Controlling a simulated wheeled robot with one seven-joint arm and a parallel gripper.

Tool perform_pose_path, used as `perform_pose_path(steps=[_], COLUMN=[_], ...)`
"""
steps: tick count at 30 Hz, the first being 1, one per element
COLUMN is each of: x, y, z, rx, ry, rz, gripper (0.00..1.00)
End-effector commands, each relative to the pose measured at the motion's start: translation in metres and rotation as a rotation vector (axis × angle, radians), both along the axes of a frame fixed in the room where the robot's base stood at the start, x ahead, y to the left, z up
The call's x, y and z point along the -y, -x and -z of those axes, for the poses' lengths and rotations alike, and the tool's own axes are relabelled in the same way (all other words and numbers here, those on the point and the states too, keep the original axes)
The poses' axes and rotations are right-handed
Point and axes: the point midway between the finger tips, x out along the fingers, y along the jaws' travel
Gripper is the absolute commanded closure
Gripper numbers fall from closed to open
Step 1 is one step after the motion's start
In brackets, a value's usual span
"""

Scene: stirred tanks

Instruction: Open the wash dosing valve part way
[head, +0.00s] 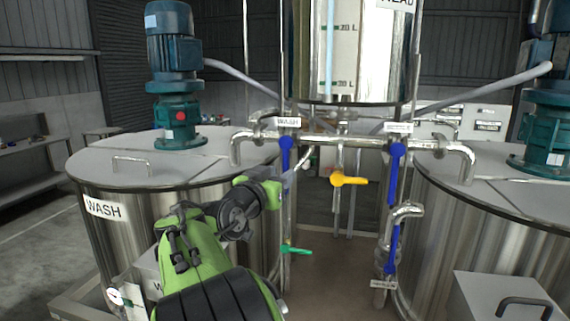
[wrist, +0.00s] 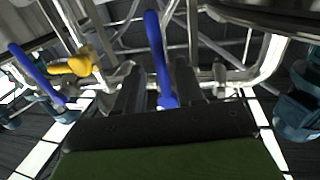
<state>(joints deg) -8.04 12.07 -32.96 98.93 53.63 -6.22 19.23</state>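The wash dosing valve has a blue lever (head: 286,153) hanging straight down below the small WASH label (head: 288,122) on the pipe. My gripper (head: 288,182) is at the lever's lower end in the head view, where its fingers are small and partly hidden. In the wrist view the blue lever (wrist: 156,48) runs in between the two dark fingers of my gripper (wrist: 160,82). The fingers stand apart with some room at the lever's sides; I cannot tell whether either touches it.
A yellow handle (head: 348,180) sits right of the wash lever, and other blue levers (head: 396,172) hang farther right. A green handle (head: 296,250) is low down. The wash tank (head: 150,215) stands left, another tank (head: 470,230) right. A horizontal pipe (head: 340,137) crosses above.

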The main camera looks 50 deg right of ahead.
Motion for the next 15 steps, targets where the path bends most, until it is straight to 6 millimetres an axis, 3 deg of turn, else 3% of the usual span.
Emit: perform_pose_path(steps=[3,6,15], x=[0.024,0.036,0.041], y=[-0.004,-0.007,-0.009], z=[-0.004,-0.003,0.0], rx=[-0.002,-0.002,0.0], ry=[0.0,0.0,-0.001], rz=[0.004,0.002,-0.002], gripper=[0.62,0.62,0.62])
